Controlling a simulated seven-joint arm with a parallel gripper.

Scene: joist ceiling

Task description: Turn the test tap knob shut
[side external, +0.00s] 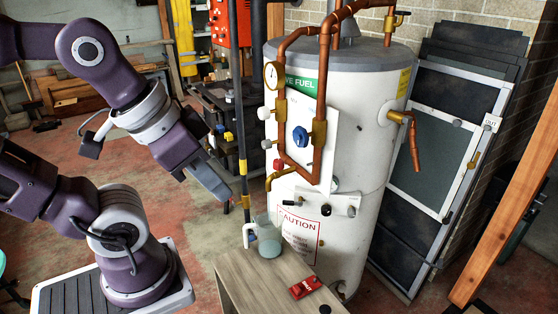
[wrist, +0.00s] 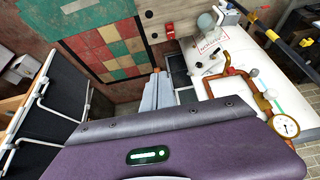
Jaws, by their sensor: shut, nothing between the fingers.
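A white water heater tank (side external: 350,130) stands right of my arm, with copper pipes and a panel. A blue knob (side external: 300,137) sits on the panel. A brass spout (side external: 282,181) sticks out lower left, with a small red knob (side external: 278,164) above it. I cannot tell for certain which is the test tap knob. A clear jug (side external: 268,240) stands below the spout; it also shows in the wrist view (wrist: 206,20). My gripper (side external: 222,194) is shut and empty, left of the tank and apart from the knobs. Its fingers show in the wrist view (wrist: 158,92).
A wooden bench top (side external: 255,282) holds the jug and a red tag (side external: 305,288). A pressure gauge (side external: 271,75) is on the pipes. A dark post (side external: 238,100) rises between gripper and tank. Dark panels (side external: 430,150) lean at right. The floor under my gripper is clear.

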